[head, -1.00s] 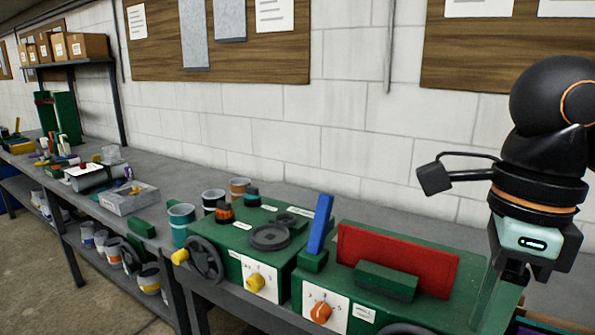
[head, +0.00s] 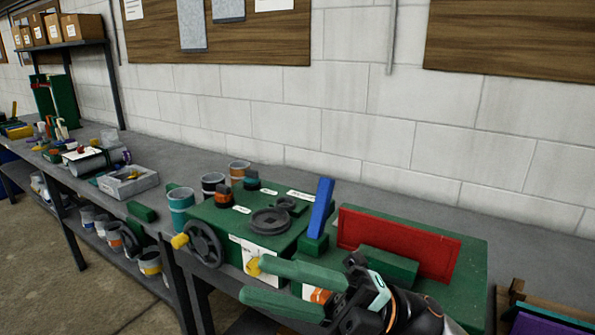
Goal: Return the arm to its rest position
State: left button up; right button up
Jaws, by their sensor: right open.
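My right gripper (head: 256,279) is at the lower middle of the head view, in front of the green machines. Its two long green fingers point left and stand apart, with nothing between them. Its wrist and arm come in from the bottom edge, right of the middle. The fingers and wrist partly hide the front panel of the green machine with the red plate (head: 400,243), including its orange knob (head: 318,295). I cannot tell whether the fingers touch the machine. My left gripper is not in view.
The left green machine has a handwheel (head: 204,244), a yellow knob (head: 253,266) and a blue lever (head: 321,207) near its right side. Cups (head: 181,206) and a grey box (head: 128,181) stand along the bench. Coloured panels (head: 545,318) are at bottom right.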

jog(key=w+d+f+m+t+h, duration=0.3)
jog(key=w+f+m+t+h, duration=0.15)
jog(key=f+m+t, duration=0.45)
jog(key=w+d+f+m+t+h, duration=0.3)
jog(key=d+f+m+t+h, duration=0.25)
jog(key=m, duration=0.55)
jog(key=w+d+f+m+t+h, duration=0.2)
jog(key=w+f+m+t+h, duration=0.15)
jog(key=f+m+t, duration=0.55)
jog(key=s+d+f+m+g+h, duration=0.2)
jog(key=s+f, duration=0.4)
jog(key=f, duration=0.3)
jog(key=s+d+f+m+g+h, duration=0.3)
jog(key=s+f, duration=0.3)
jog(key=f, duration=0.2)
jog(key=s+d+f+m+g+h, duration=0.2)
jog(key=s+f, duration=0.4)
jog(key=f, duration=0.3)
jog(key=d+g, duration=0.1)
jog(key=g, duration=0.1)
jog(key=shift+s+d+f+g+h, duration=0.15)
jog(key=shift+d+f+g+h, duration=0.05)
jog(key=shift+f+g+h, duration=0.15)
